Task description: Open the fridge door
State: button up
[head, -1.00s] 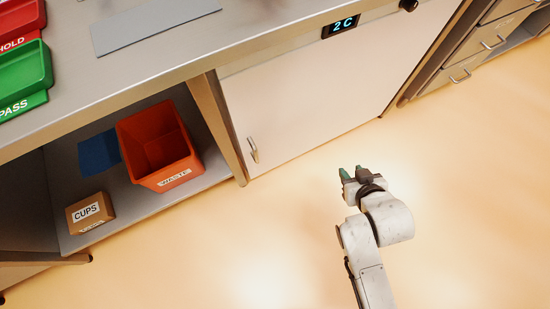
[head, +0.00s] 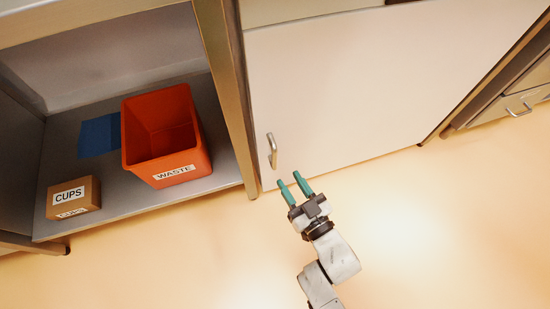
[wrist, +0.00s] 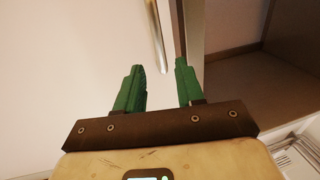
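The fridge door (head: 360,90) is a flat cream panel under the counter, and it is shut. Its metal handle (head: 272,151) is a short upright bar near the door's left edge. My gripper (head: 289,178) is open and empty, just below the handle in the head view, with its green fingers pointing toward the door. In the wrist view the handle (wrist: 155,38) lies ahead, beyond the gap between my fingertips (wrist: 159,68). The fingers show apart from the handle in that view.
Left of the fridge is an open shelf (head: 62,172) with an orange waste bin (head: 167,137), a cups box (head: 74,198) and a blue item (head: 99,135). A post (head: 226,90) stands between shelf and door. Drawers (head: 520,108) are at the right. The floor in front is clear.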

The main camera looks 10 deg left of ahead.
aim_at(276, 160)
jog(key=b+x, duration=0.2)
jog(key=x, duration=0.7)
grip_shut()
jog(key=shift+d, duration=0.1)
dwell(0.4)
